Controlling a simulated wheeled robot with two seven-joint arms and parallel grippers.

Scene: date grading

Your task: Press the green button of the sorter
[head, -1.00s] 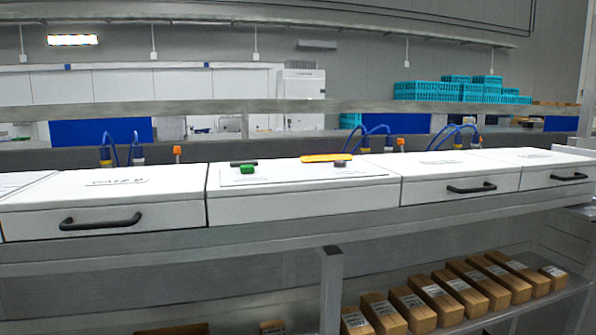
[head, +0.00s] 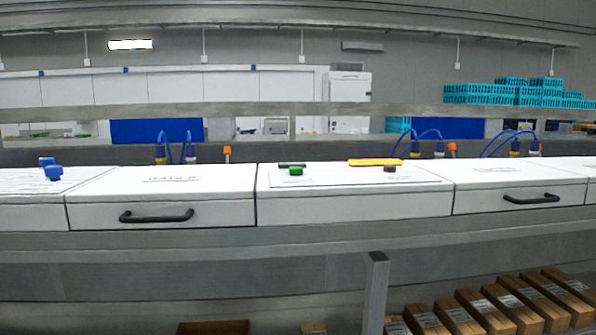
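The sorter is a long row of white boxes along a grey metal frame. Its green button (head: 296,170) stands on top of the middle white panel (head: 350,205), near that panel's left side. A thin dark strip lies just behind the green button. Neither of my grippers is in the head view.
Drawers with black handles (head: 156,216) flank the panel. Blue knobs (head: 53,172) stand on the far-left box. A grey rail (head: 250,238) runs along the front. Brown cartons (head: 463,308) lie on a lower shelf at right. Teal crates (head: 480,94) are stacked behind.

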